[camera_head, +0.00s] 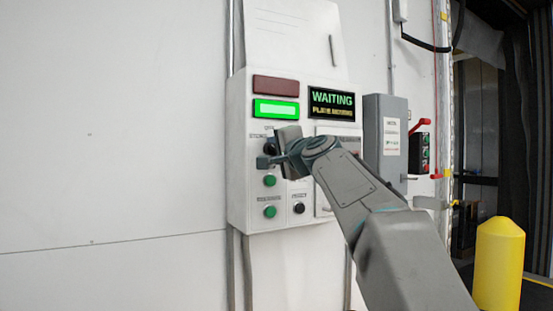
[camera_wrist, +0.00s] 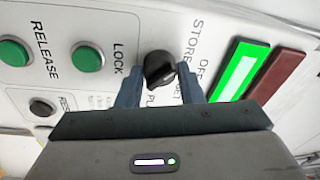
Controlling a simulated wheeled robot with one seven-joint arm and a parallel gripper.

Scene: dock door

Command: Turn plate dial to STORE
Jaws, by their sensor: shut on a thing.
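The plate dial (camera_wrist: 159,68) is a black knob on the white control panel (camera_head: 245,190). In the wrist view it sits between the two fingers of my gripper (camera_wrist: 162,88), which are shut on it. Labels around it include STORE, OFF and LOCK; others are partly covered. I cannot tell clearly which mark the dial points at. In the head view my gripper (camera_head: 270,157) is at the panel's left column and hides most of the dial.
Above are a lit green lamp (camera_head: 276,109), a dark red lamp (camera_head: 275,86) and a display (camera_head: 332,103) reading WAITING. Green buttons (camera_head: 270,212) sit below the dial. A grey box (camera_head: 386,130) is right of the panel, with a yellow bollard (camera_head: 499,262) farther right.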

